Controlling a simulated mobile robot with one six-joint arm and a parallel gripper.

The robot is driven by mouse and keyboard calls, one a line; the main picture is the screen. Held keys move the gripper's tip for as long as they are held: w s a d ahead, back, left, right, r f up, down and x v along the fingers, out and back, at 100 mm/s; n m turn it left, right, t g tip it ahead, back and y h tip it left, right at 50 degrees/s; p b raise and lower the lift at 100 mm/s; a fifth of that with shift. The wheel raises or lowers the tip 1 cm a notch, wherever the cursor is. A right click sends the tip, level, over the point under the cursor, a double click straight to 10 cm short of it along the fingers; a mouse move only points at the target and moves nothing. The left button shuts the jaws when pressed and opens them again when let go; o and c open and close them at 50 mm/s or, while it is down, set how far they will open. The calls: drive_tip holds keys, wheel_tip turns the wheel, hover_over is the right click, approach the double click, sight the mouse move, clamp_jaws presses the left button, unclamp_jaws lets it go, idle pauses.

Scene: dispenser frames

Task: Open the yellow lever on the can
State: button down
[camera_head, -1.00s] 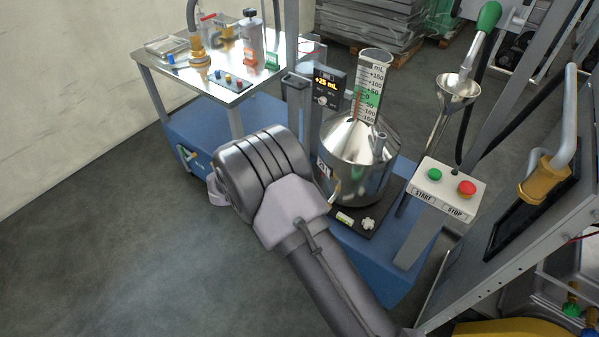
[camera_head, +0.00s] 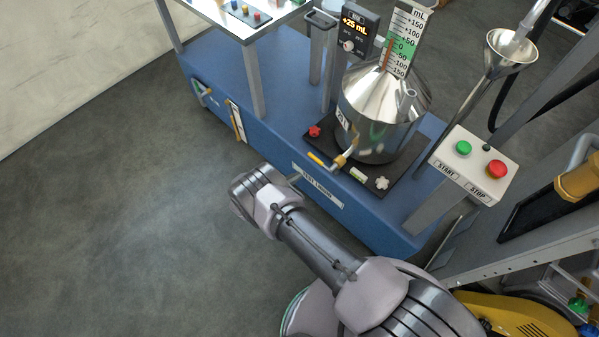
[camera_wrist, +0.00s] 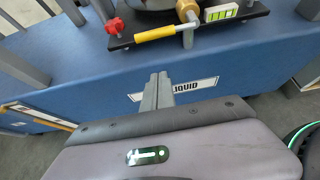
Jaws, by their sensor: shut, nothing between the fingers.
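The steel can (camera_head: 378,112) stands on a black plate on the blue bench, with a cone top and a graduated neck. The yellow lever (camera_head: 318,159) sits on the brass valve at the can's lower front. In the wrist view the yellow lever (camera_wrist: 155,33) lies nearly level, reaching left from the brass valve (camera_wrist: 187,12). My gripper (camera_wrist: 158,78) is shut and empty, in front of the blue bench side, below the lever and apart from it. In the head view the gripper fingers are mostly hidden by my arm.
A red knob (camera_wrist: 115,25) and a bubble level (camera_wrist: 222,14) are on the black plate beside the valve. A white knob (camera_head: 382,183) is at its front corner. A start/stop box (camera_head: 473,166) stands to the right. The floor at left is clear.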

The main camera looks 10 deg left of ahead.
sight(318, 161)
drive_tip(key=b+x, duration=0.3)
drive_tip(key=x, duration=0.5)
drive_tip(key=r, duration=0.4)
drive_tip(key=shift+w+d+r, duration=0.1)
drive_tip(key=shift+w+d, duration=0.1)
drive_tip(key=shift+w, duration=0.05)
